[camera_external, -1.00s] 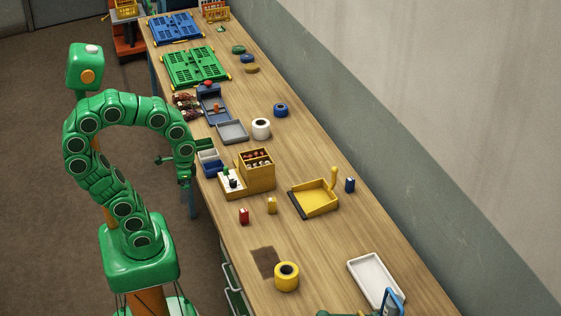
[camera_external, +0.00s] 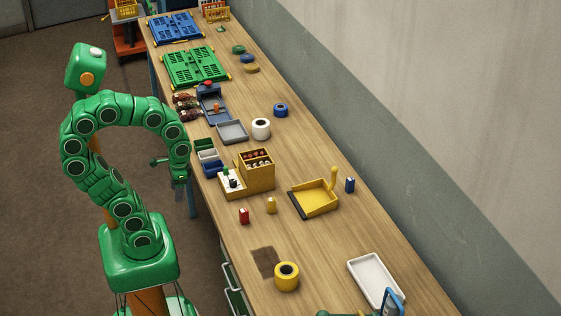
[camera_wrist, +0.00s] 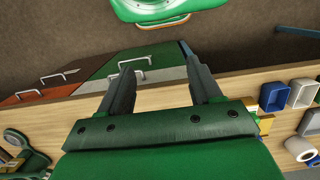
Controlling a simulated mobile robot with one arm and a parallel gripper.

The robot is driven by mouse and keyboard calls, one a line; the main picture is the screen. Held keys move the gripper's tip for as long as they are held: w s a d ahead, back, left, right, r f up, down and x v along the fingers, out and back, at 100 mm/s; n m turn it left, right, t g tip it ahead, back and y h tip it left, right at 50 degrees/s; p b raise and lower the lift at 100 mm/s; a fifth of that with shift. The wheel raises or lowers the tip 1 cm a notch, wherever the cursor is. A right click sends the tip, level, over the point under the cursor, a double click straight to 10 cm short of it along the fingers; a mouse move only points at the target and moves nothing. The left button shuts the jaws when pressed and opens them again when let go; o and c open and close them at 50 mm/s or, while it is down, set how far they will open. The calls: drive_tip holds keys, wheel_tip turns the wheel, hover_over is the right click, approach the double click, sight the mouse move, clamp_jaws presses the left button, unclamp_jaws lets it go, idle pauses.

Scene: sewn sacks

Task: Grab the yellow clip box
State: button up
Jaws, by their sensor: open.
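The fingertips are hard to make out there.
A yellow box with a white holder (camera_external: 230,182) stands between my arm and the clip box. A yellow dustpan (camera_external: 315,198) lies to its right, a yellow tape roll (camera_external: 287,277) nearer the front. Small bins (camera_external: 208,157) line the left edge. Table around the clip box is clear.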

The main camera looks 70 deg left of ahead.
wheel_tip(320, 180, up, 4)
drive_tip(key=w+a+m+y, duration=0.4)
drive_tip(key=w+a+m, duration=0.1)
drive_tip(key=w, duration=0.4)
drive_tip(key=m+t+y, duration=0.5)
drive_tip(key=m+y, duration=0.4)
drive_tip(key=m, duration=0.7)
hover_over(271, 202)
drive_tip(key=d, duration=0.4)
wheel_tip(271, 202, down, 19)
drive_tip(key=shift+s+r, duration=0.1)
drive_tip(key=shift+r, duration=0.05)
drive_tip(key=shift+f, duration=0.6)
drive_tip(key=shift+s+x, duration=0.2)
drive_tip(key=shift+x, duration=3.65)
drive_tip(key=shift+f, duration=0.2)
drive_tip(key=c, duration=1)
drive_tip(key=shift+c, duration=0.2)
drive_tip(key=shift+r, duration=0.1)
